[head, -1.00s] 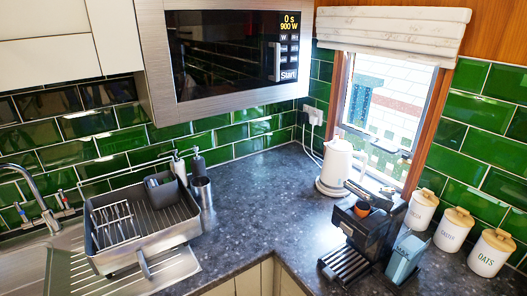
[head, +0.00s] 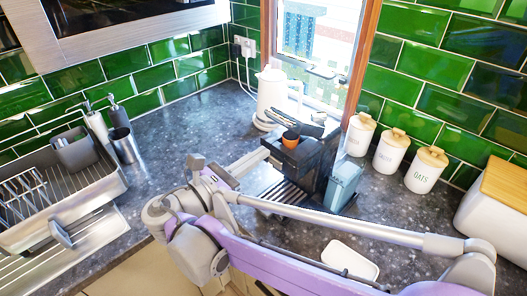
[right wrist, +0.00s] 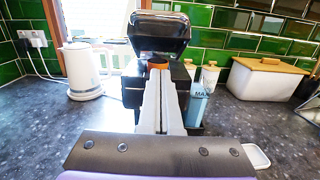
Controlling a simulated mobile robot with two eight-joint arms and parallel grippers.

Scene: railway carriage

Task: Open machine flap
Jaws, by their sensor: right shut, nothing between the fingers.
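The black coffee machine (head: 318,160) stands on the counter, right of the kettle. Its dark flap (head: 304,127) is at the top, and in the wrist view the glossy flap (right wrist: 160,33) appears raised above the machine body. An orange piece (head: 290,138) shows below the flap. A blue translucent water tank (head: 344,184) is at the machine's right side. My right gripper (head: 266,154) is shut and empty, close to the machine's front. In the wrist view its fingers (right wrist: 159,72) point at the area under the flap; whether they touch is unclear. My left gripper is not in view.
A white kettle (head: 272,95) stands behind left. Several white canisters, one marked OATS (head: 426,170), and a white bread bin (head: 497,205) are to the right. A small white dish (head: 350,259) lies in front. A dish rack (head: 75,190) is at left; counter between is clear.

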